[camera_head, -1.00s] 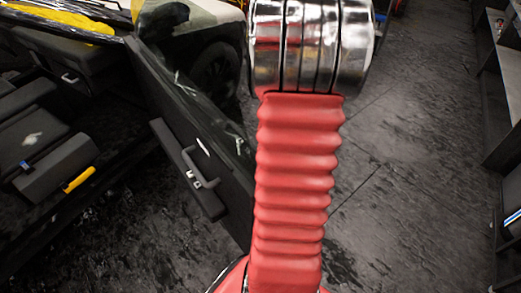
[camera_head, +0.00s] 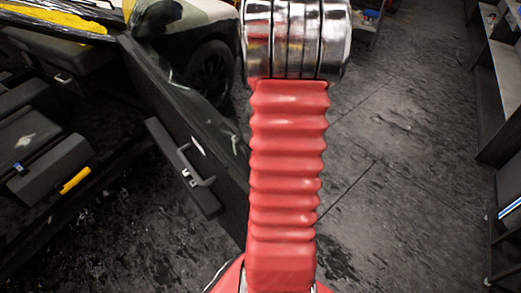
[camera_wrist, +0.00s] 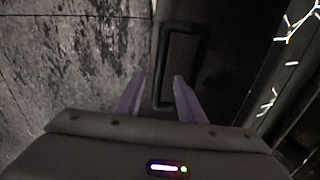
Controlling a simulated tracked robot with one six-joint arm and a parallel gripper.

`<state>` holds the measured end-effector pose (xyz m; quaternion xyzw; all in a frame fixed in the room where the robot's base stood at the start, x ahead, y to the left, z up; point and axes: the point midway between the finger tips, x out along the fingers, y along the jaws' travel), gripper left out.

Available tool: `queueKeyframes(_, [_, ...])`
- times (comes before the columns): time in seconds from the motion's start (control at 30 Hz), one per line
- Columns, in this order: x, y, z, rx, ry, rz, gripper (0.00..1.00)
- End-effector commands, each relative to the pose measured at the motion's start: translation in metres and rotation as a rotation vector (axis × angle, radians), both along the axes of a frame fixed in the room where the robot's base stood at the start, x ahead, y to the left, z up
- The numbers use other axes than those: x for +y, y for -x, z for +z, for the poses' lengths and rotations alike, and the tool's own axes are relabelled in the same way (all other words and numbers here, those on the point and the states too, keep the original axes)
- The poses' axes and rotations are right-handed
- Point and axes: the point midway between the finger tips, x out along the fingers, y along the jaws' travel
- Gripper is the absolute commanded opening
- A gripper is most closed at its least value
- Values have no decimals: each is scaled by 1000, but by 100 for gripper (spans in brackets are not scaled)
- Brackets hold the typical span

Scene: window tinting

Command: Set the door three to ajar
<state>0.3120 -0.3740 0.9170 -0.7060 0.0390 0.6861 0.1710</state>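A dark vehicle door (camera_head: 160,95) stands swung out from the car in the head view, with an armrest and pull handle (camera_head: 183,165) on its inner face. No number shows on it, so I cannot tell if it is door three. In the wrist view, a black bar handle (camera_wrist: 163,75) stands on a dark panel (camera_wrist: 225,55). My gripper (camera_wrist: 159,75) is open, with one pale purple finger on each side of the handle's near end. I cannot tell whether the fingers touch it. My gripper is out of sight in the head view.
The open cabin (camera_head: 60,205) at left holds dark seat parts and a yellow-tipped piece (camera_head: 75,181). Another car (camera_head: 200,45) stands behind the door. Shelving (camera_head: 500,95) lines the right edge. The dark tiled floor (camera_head: 400,190) between is clear.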

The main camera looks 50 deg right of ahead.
Motion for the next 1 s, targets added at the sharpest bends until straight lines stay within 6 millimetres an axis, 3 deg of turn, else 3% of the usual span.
queueKeyframes(0.2, [6,-1,-33,2,-3,1,36])
queueKeyframes(0.4, [9,-2,-49,1,0,0,36])
queueKeyframes(0.73, [9,-2,-52,0,1,-1,36])
queueKeyframes(1.0, [9,-2,-52,0,0,-1,17])
